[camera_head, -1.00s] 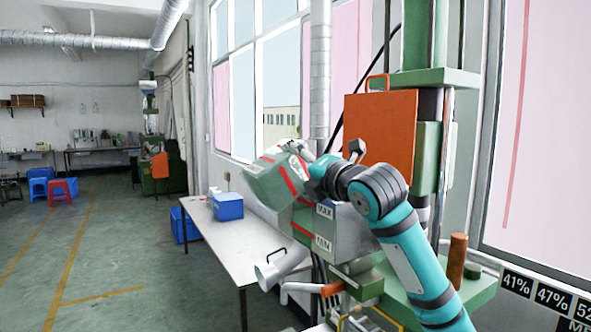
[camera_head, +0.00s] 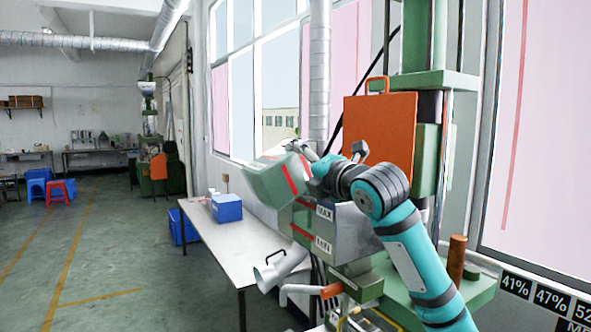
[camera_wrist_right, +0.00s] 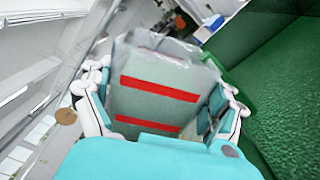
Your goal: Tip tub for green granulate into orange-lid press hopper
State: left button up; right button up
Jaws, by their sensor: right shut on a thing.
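The tub (camera_head: 272,181) is a pale grey-green container with red stripes, held tilted in the air above the left side of the hopper. My right gripper (camera_head: 308,168) is shut on it. In the right wrist view the tub (camera_wrist_right: 155,90) sits between the two fingers, two red bands facing the camera. The press hopper (camera_head: 352,235) is a grey box with MAX and MIN labels. Its orange lid (camera_head: 380,138), with a handle on top, stands raised behind my arm. The hopper's mouth and the tub's contents are hidden or unclear. My left gripper is out of view.
A white table (camera_head: 225,248) with a blue box (camera_head: 227,208) stands left of the press. A grey cylinder with a black handle (camera_head: 280,268) is at the hopper's lower left. A brown cylinder (camera_head: 457,258) stands on the green press ledge. The floor at left is open.

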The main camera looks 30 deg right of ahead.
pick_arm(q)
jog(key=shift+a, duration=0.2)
pick_arm(e)
jog(key=shift+s+d+r+m+h, duration=0.1)
jog(key=shift+d+r+m+h, duration=0.25)
jog(key=shift+d+r, duration=0.6)
dwell(1.2)
jog(key=shift+d+f+m, duration=0.15)
jog(key=shift+d+f, duration=0.15)
jog(key=shift+d, duration=0.2)
jog(key=shift+d+f+m, duration=0.1)
jog(key=shift+d+f, duration=0.15)
jog(key=shift+d, duration=0.25)
jog(key=shift+a, duration=0.2)
jog(key=shift+d, duration=0.7)
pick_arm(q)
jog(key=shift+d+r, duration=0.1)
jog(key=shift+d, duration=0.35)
pick_arm(e)
jog(key=shift+a, duration=0.1)
